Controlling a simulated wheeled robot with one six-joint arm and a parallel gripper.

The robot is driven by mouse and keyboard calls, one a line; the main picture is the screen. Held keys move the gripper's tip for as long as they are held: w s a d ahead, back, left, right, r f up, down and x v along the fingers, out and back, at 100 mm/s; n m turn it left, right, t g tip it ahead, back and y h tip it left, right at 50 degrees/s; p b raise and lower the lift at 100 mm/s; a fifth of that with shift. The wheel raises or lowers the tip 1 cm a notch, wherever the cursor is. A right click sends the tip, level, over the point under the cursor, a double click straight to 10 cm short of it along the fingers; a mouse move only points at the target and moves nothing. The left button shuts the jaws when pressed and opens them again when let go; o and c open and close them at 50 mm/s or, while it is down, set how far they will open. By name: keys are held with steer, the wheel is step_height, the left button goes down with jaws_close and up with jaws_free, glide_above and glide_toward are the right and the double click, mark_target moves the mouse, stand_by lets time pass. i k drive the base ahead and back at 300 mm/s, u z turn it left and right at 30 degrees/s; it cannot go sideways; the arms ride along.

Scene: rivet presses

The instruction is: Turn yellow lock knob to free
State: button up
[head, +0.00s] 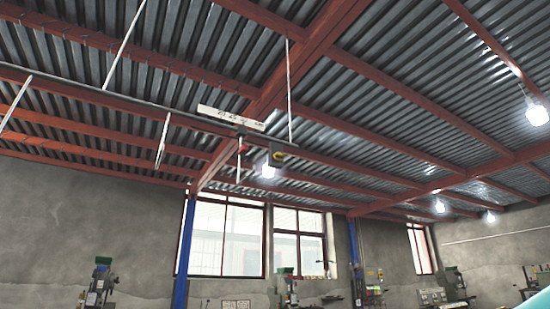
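A small dark and grey box (293,154) hangs high up below the roof, near the middle of the head view. A small yellow part (279,156) shows on its front and looks like a knob. It is too small to tell which way it is turned. My gripper is not in view.
Bright lamps (537,115) hang from the roof. Green machines (101,282) stand along the far wall below, near blue posts (184,250).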

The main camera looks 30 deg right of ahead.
mark_target(277, 157)
steer(key=z, duration=0.6)
steer(key=i, duration=0.8)
steer(key=u, duration=0.1)
